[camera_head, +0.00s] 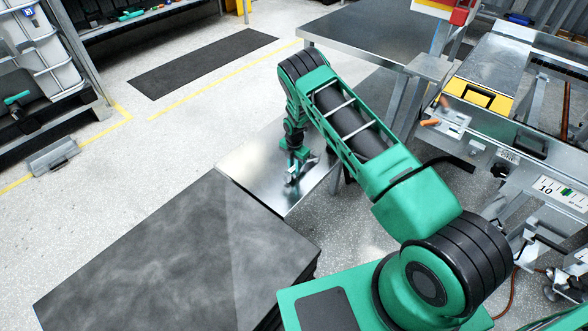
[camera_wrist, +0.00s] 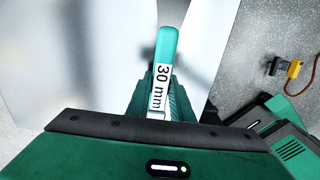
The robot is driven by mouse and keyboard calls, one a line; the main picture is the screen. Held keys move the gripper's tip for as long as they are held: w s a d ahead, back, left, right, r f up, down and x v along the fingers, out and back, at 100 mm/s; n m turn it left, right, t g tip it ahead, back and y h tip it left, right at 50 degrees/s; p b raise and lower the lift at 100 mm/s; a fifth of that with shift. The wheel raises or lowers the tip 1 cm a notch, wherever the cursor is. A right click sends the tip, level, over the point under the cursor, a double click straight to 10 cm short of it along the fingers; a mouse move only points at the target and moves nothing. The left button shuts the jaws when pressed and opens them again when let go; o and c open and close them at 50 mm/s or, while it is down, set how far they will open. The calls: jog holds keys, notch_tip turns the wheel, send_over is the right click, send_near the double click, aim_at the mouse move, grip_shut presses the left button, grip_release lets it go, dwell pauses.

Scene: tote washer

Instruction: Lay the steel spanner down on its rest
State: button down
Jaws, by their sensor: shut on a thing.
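My gripper (camera_head: 297,163) points down over the low steel table (camera_head: 250,165) in the middle of the head view. It is shut on the spanner, which shows in the wrist view as a teal-handled bar (camera_wrist: 166,48) with a white "30 mm" label. The handle's end sticks out beyond the fingers (camera_wrist: 160,105). In the head view a small bright metal shape (camera_head: 295,181) shows just under the gripper; I cannot tell whether it is the spanner's steel or the rest. The spanner's jaw end is hidden. I cannot tell whether the spanner touches anything below.
A dark-topped block (camera_head: 150,255) stands against the table's near left side. A machine frame with a yellow panel (camera_head: 478,95) and a larger steel table (camera_head: 375,35) stand at right and back. A black mat (camera_head: 203,62) lies on open floor at left.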

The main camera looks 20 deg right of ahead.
jog(key=shift+f, duration=0.8)
dwell(0.4)
jog(key=c, duration=1.5)
grip_release()
jog(key=shift+o, duration=0.7)
jog(key=o, duration=0.4)
jog(key=shift+o, duration=0.2)
jog(key=shift+r, duration=0.1)
jog(key=shift+r, duration=4.4)
